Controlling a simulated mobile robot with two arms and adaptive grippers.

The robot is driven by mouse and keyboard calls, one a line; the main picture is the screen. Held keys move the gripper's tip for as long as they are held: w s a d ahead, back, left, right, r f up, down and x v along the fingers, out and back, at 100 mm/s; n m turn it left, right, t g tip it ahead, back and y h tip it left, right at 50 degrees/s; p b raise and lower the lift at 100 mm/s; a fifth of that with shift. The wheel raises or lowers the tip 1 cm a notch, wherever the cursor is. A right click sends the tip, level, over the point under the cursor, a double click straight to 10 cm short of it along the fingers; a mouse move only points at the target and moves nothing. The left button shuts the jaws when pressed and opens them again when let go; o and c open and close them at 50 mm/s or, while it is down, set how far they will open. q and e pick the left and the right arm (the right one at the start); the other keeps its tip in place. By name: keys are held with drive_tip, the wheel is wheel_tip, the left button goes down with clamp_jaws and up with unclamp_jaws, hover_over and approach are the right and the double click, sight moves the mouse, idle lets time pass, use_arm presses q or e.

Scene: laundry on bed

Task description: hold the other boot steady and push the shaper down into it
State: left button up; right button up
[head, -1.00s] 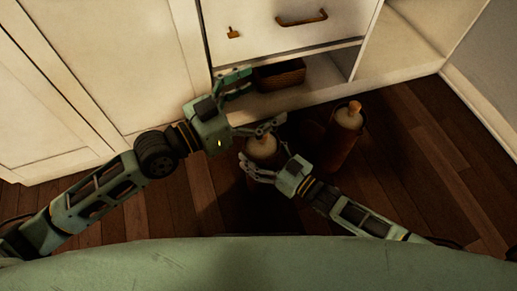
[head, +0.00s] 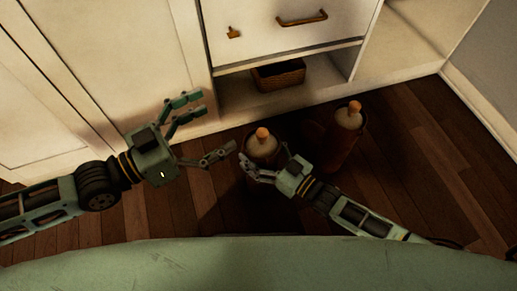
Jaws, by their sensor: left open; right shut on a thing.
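One boot (head: 256,197), dark in shadow, stands on the floor near the middle of the head view. A pale shaper (head: 261,148) with an orange knob sits in its top. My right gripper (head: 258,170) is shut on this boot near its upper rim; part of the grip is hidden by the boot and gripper. My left gripper (head: 214,124) is open and empty, left of the shaper and apart from it. The second boot (head: 336,149), brown, stands to the right, with its own pale shaper (head: 349,117) and orange knob in its top.
A white cabinet (head: 275,28) with a drawer stands behind, with a wicker basket (head: 278,76) on its open shelf. A green surface (head: 250,265) fills the near edge. Wooden floor (head: 425,150) is clear at right.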

idle(0.3)
drive_tip(key=o, duration=1.7)
